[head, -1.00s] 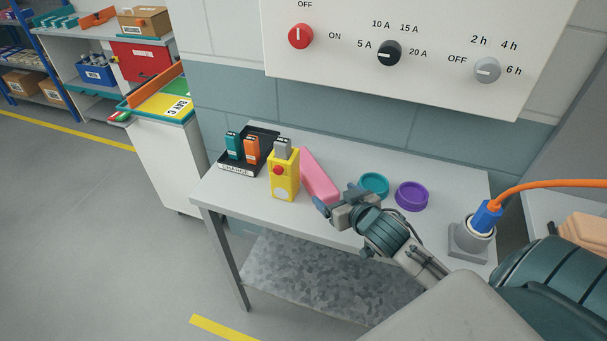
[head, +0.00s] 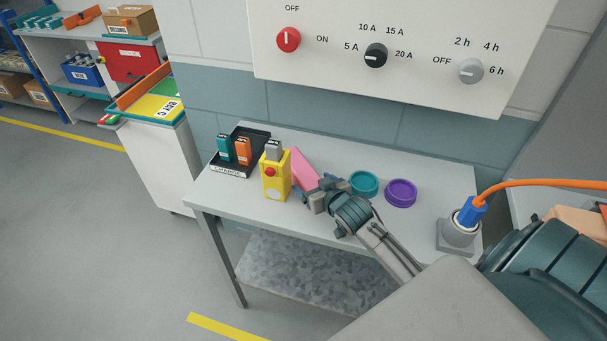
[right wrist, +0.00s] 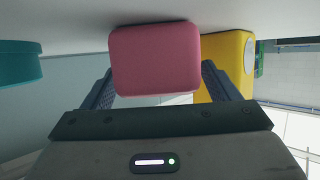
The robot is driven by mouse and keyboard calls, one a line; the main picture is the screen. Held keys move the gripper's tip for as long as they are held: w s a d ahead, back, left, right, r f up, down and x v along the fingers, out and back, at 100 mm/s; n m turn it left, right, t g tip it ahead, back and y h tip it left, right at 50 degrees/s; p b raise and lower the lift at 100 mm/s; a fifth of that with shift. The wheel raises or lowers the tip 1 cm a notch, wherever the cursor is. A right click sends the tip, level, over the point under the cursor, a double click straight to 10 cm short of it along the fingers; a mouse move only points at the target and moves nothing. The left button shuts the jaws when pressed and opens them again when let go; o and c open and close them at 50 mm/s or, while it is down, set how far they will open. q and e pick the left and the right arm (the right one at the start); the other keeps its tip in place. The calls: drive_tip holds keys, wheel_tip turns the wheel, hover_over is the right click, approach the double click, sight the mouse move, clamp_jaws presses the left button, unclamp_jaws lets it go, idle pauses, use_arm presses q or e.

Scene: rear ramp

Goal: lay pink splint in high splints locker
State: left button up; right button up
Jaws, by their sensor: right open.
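The pink splint (head: 301,166) lies on the grey table (head: 340,234), just right of a yellow box with a red button (head: 276,180). My right gripper (head: 313,191) is at the near end of the splint. In the right wrist view the splint's pink end (right wrist: 155,60) shows between the two spread fingers, with the jaws open around it. My left gripper is out of view. I cannot make out a locker marked for splints; a red box front (head: 130,62) on the back-left shelf has a label too small to read.
A black tray with teal and orange packs (head: 249,137) stands left of the yellow box. A teal dish (head: 363,184) and a purple dish (head: 401,193) sit right of the gripper. A grey socket with a blue plug (head: 470,212) is farther right. A panel with knobs (head: 375,56) hangs above.

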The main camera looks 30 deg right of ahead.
drive_tip(key=c, duration=1.2)
drive_tip(key=shift+r, duration=0.1)
